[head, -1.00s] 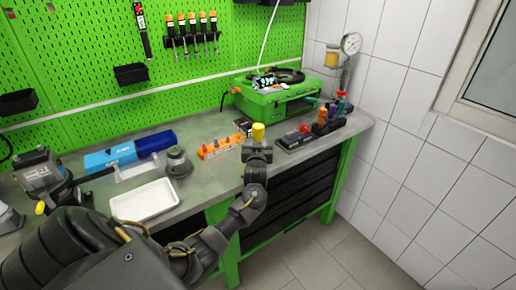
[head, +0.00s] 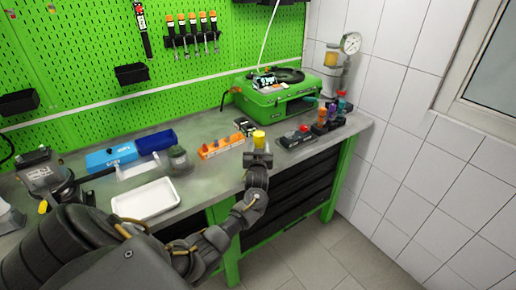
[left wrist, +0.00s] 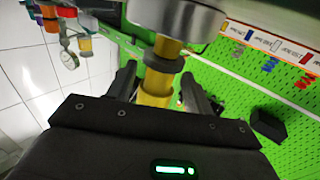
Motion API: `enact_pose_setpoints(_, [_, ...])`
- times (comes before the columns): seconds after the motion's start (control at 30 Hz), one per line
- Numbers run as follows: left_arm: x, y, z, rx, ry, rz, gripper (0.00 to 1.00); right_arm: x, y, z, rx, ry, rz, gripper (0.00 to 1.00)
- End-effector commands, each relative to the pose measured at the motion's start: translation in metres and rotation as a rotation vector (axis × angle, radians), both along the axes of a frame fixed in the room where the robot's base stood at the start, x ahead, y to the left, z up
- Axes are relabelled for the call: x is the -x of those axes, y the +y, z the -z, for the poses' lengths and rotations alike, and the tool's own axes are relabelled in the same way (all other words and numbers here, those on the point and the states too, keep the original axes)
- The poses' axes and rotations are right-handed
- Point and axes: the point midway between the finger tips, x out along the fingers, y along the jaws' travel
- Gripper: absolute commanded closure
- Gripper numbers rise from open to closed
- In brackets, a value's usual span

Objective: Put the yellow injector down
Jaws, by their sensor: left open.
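The yellow injector (head: 259,138) shows as a short yellow cylinder just above my left gripper (head: 258,159) in the head view, near the bench's front edge. In the left wrist view the injector (left wrist: 155,90) is a yellow shaft with a dark grey band. It stands between the two dark fingers of my left gripper (left wrist: 160,88), which are open with a gap on both sides. Whether the injector rests on anything is hidden. My right gripper is in neither current view.
A green case (head: 278,100) is behind. A white tray (head: 146,200) lies to the left. A round metal part (left wrist: 180,14) is close above in the wrist view.

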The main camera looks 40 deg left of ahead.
Motion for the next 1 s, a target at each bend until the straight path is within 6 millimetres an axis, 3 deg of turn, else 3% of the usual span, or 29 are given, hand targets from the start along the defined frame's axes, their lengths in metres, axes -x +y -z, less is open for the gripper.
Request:
enact_pose_setpoints(0.23, [0.004, -0.003, 0.006, 0.001, -0.001, 0.000, 0.49, 0.000, 0.000, 0.007, 0.000, 0.000, -0.001, 0.35])
enact_pose_setpoints(0.7, [0.074, -0.055, 0.004, 0.004, -0.002, 0.000, 0.49, 0.000, 0.000, 0.033, 0.000, 0.000, -0.001, 0.35])
enact_pose_setpoints(1.0, [0.096, -0.070, 0.001, 0.001, -0.001, -0.001, 0.49, 0.000, 0.001, 0.037, 0.000, 0.000, -0.001, 0.35])
